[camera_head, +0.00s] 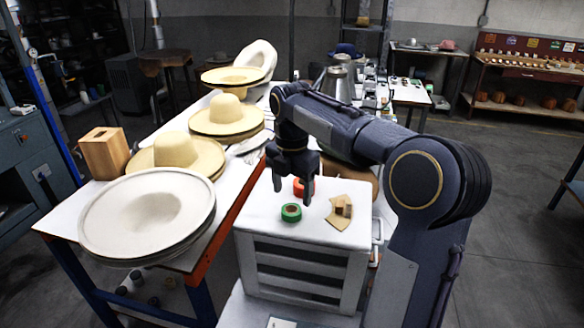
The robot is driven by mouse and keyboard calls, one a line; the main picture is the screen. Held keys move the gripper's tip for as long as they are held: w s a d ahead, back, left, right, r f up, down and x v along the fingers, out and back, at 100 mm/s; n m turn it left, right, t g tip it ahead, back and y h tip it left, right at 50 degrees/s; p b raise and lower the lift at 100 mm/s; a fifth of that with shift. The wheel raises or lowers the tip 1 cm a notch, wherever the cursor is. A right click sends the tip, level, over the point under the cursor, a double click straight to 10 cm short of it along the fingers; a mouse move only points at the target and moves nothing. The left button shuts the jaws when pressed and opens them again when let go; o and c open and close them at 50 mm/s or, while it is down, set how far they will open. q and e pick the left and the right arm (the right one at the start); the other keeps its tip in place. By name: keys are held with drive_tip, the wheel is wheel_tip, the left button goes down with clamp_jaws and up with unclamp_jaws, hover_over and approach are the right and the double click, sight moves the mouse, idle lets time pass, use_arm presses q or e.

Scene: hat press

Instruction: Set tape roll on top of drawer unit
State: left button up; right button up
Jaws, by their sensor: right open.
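The white drawer unit (300,246) stands in the lower middle of the head view, with dark gaps between its drawers. A green tape roll (291,213) lies flat on its top, near the front edge. A red-orange tape roll (304,187) is on the top behind it, partly hidden by a finger. My right gripper (292,196) points down over the top, open, with its fingers just above and behind the green roll. I cannot tell whether the fingers touch either roll. My left gripper is not in view.
Tan pieces (341,211) lie on the unit's top at the right. A white table (225,190) on the left holds several straw hats (226,115), a large pale hat (147,212) and a wooden block (104,153). Metal cones (338,84) stand behind my right arm.

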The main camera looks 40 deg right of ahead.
sight(292, 208)
wheel_tip(292, 208, up, 7)
drive_tip(key=s+a+f+m+t+y, duration=0.2)
drive_tip(key=s+a+f+m, duration=0.5)
drive_tip(key=s+m, duration=0.3)
drive_tip(key=s+a+f+m+t+y, duration=0.1)
drive_tip(key=s+a+f+m+t, duration=0.2)
drive_tip(key=s+a+f+m, duration=0.4)
drive_tip(key=s+a+m, duration=0.2)
drive_tip(key=s+m, duration=0.2)
drive_tip(key=m, duration=0.2)
drive_tip(key=shift+a+t+y, duration=0.3)
drive_tip(key=shift+a+y, duration=0.1)
drive_tip(key=shift+s, duration=0.15)
